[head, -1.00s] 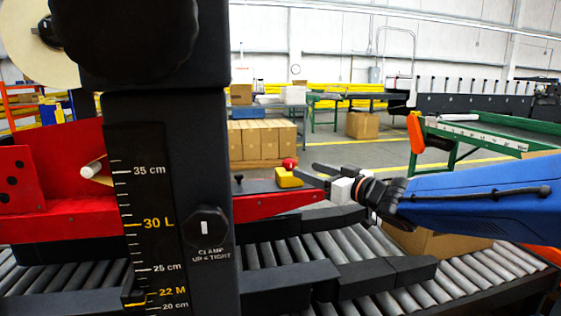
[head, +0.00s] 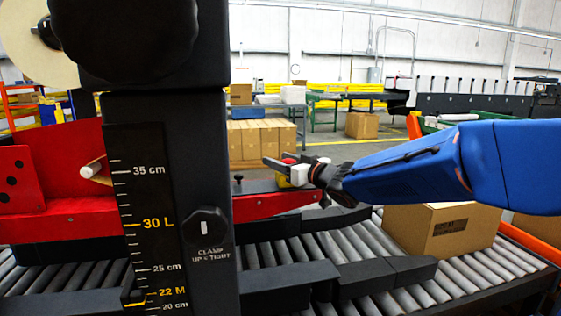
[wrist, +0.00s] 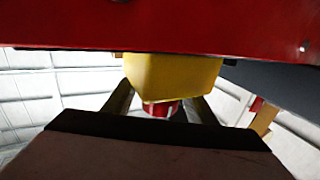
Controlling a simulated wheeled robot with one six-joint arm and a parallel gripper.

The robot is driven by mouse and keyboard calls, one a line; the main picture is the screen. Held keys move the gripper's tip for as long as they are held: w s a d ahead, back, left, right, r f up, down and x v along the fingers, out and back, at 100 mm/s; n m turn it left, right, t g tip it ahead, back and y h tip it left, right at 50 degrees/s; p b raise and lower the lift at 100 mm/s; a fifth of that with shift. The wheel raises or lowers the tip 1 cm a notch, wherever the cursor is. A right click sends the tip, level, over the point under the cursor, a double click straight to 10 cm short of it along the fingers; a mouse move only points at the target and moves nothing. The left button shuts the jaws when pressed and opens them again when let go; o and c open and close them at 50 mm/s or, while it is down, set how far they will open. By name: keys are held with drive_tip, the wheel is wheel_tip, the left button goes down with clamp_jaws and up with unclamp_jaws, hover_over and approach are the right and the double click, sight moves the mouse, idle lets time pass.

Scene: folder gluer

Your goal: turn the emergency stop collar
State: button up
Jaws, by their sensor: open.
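The emergency stop is a yellow box (head: 281,181) with a red button (head: 289,161) on top, on the red machine beam. In the head view my gripper (head: 276,159) is level with the button and partly covers it and the box. In the wrist view the yellow box (wrist: 170,75) hangs from the red beam, with the red button (wrist: 160,109) on its underside in that picture. My open gripper (wrist: 163,102) has one dark finger on each side of the button. I cannot tell whether either finger touches it. The collar cannot be made out separately.
The red beam (head: 275,204) runs close beside the gripper. A black post with a scale (head: 150,225) stands at the left front. A carton (head: 425,237) sits on the roller conveyor (head: 510,262) below my arm. Stacked cartons (head: 258,142) stand behind.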

drive_tip(key=c, duration=1)
drive_tip(key=shift+c, duration=0.2)
drive_tip(key=shift+m+t+h, duration=0.6)
drive_tip(key=shift+h, duration=0.1)
drive_tip(key=shift+w+d+m+t+h, duration=0.1)
drive_tip(key=shift+d+m+t+h, duration=0.1)
drive_tip(key=shift+m+t+h, duration=0.4)
drive_tip(key=shift+w+d+m+t+h, duration=0.3)
drive_tip(key=shift+m+h, duration=0.35)
drive_tip(key=shift+h, duration=0.5)
drive_tip(key=shift+s+d+m+t+h, duration=0.1)
drive_tip(key=shift+m+t+h, duration=0.5)
drive_tip(key=shift+h, duration=0.25)
drive_tip(key=shift+w+d+m+t+h, duration=0.1)
drive_tip(key=shift+d+m+h, duration=0.15)
drive_tip(key=shift+m+h, duration=0.75)
drive_tip(key=shift+w+d+m+t+h, duration=0.1)
drive_tip(key=shift+d+m+h, duration=0.35)
drive_tip(key=shift+h, duration=0.95)
drive_tip(key=shift+d+m+t+h, duration=0.1)
drive_tip(key=shift+m+h, duration=0.8)
drive_tip(key=shift+h, duration=0.3)
drive_tip(key=shift+d+h, duration=0.1)
drive_tip(key=shift+h, duration=0.2)
